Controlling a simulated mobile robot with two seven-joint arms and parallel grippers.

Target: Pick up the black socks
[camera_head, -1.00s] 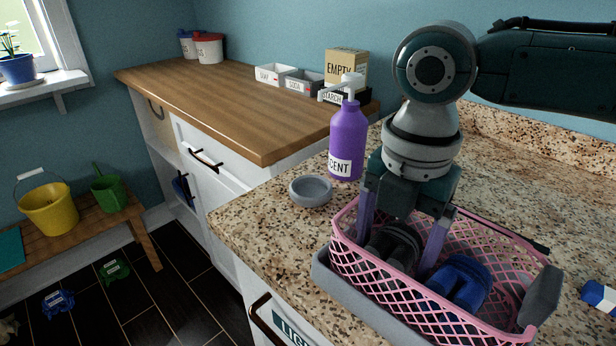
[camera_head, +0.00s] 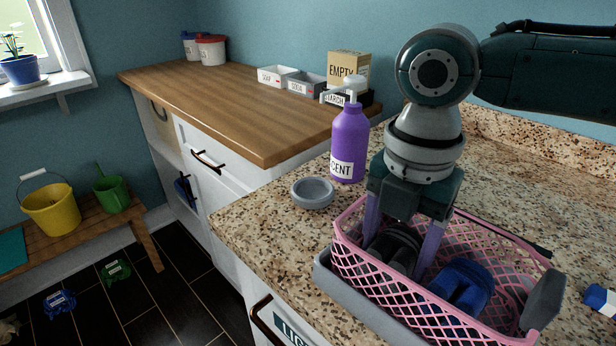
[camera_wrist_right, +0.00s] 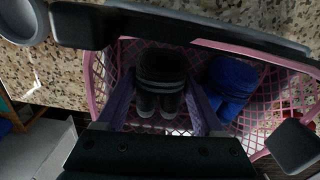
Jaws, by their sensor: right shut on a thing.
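The black socks (camera_head: 397,247) are a dark rolled bundle with grey bands, lying in the left part of the pink basket (camera_head: 372,277). In the right wrist view the black socks (camera_wrist_right: 161,82) sit between the two purple fingers. My right gripper (camera_head: 393,258) reaches down into the basket from above and is shut on the black socks, one finger on either side. It also shows in the right wrist view (camera_wrist_right: 160,112). The lower part of the socks is partly hidden by the basket's lattice. My left gripper is not in view.
Blue socks (camera_head: 462,287) lie in the basket just right of my right gripper. A purple bottle (camera_head: 347,143) and a grey bowl (camera_head: 312,193) stand on the granite counter behind and left. The basket's rim surrounds the fingers closely.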

